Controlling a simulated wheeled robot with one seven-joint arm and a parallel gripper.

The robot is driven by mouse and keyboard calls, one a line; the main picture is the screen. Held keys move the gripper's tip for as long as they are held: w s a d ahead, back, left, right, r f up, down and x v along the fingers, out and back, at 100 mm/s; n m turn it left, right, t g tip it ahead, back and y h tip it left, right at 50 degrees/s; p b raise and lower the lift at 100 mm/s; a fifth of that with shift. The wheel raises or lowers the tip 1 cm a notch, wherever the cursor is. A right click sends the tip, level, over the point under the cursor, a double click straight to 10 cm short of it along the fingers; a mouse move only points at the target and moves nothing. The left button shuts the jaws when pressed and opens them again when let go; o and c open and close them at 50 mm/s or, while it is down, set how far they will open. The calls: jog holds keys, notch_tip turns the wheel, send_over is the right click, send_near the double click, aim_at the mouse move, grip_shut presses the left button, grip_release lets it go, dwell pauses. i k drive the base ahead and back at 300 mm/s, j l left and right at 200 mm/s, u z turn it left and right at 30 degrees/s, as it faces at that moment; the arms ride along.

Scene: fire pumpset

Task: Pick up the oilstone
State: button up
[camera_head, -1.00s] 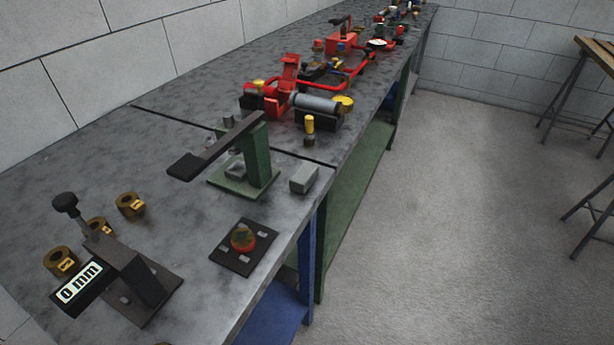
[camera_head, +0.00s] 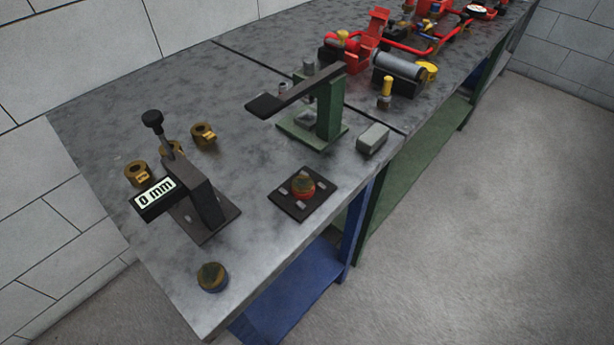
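A small light-grey rectangular block (camera_head: 373,138), which looks like the oilstone, lies on the grey workbench top (camera_head: 260,215) close to its front edge. It sits just right of the base of a green press-like stand (camera_head: 330,110) with a dark lever, with a small gap between them. Its top and near sides show and nothing covers it. My gripper is not in view.
A black gauge fixture reading "0 mm" (camera_head: 207,205), brass rings (camera_head: 204,136), a dark plate with a red-and-brass part (camera_head: 304,187) and a round brass-topped piece (camera_head: 212,277) stand on the bench. Red pump parts (camera_head: 372,45) lie farther back. Floor (camera_head: 500,220) at right is clear.

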aim_at(371, 139)
jog(key=u, duration=0.8)
jog(key=i+l+u, duration=0.1)
jog(key=l+u, duration=0.2)
jog(key=u, duration=0.15)
jog(key=l+u, duration=0.4)
jog(key=i+l+u, duration=0.1)
jog(key=l+u, duration=0.2)
jog(key=u, duration=0.15)
jog(key=l+u, duration=0.4)
jog(key=k+j, duration=0.05)
jog(key=j, duration=0.05)
